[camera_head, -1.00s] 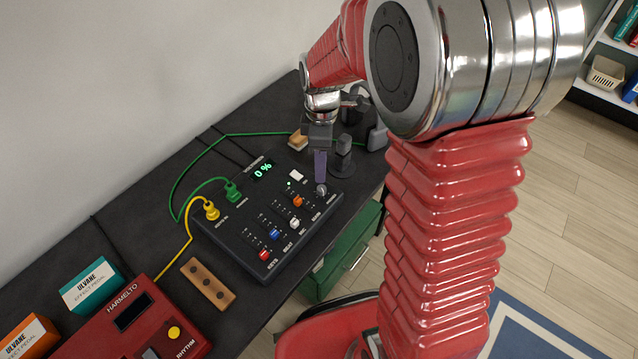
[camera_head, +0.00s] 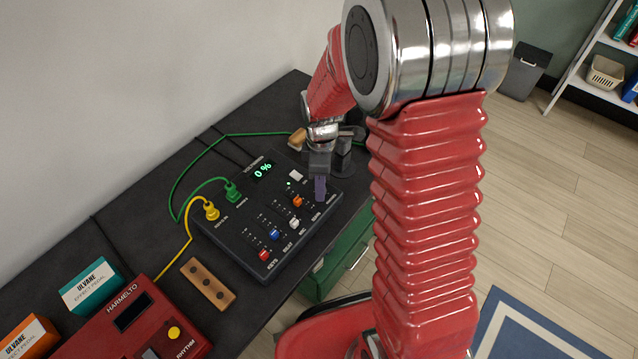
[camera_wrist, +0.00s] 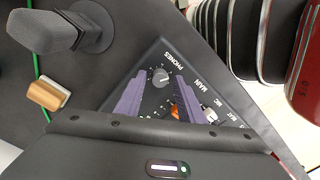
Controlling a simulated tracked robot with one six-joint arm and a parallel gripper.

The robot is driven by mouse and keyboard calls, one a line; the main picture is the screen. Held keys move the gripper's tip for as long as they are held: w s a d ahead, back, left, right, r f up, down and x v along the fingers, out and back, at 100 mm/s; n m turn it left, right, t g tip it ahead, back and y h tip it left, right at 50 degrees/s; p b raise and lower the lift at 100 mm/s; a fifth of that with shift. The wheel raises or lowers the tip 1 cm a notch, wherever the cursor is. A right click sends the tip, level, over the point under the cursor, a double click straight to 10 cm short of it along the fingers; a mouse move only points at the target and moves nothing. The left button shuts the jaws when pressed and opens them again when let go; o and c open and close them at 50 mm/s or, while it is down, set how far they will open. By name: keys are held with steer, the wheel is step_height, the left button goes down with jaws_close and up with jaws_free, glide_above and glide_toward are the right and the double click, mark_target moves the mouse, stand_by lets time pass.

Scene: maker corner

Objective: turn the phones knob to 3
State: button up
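The phones knob (camera_wrist: 160,77) is a small grey round knob at the corner of the black mixer (camera_wrist: 148,100), beside the PHONES label. My gripper (camera_wrist: 159,74) is open, with one purple finger on each side of the knob in the wrist view. I cannot tell whether the fingers touch it or how far above it they are. The knob's setting is too small to read. In the head view my gripper (camera_head: 320,190) is over the right end of the mixer (camera_head: 250,235) and hides the knob. The mixer's display (camera_head: 263,170) reads 0 %.
An orange fader cap (camera_head: 297,201) and other faders lie close to my gripper. Green (camera_head: 232,191) and yellow (camera_head: 211,210) plugs rise from the mixer's back edge.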

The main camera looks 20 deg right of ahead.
jaws_close()
steer(key=shift+a, duration=0.2)
steer(key=shift+d, duration=0.15)
steer(key=shift+s, duration=0.1)
steer(key=shift+m, duration=0.3)
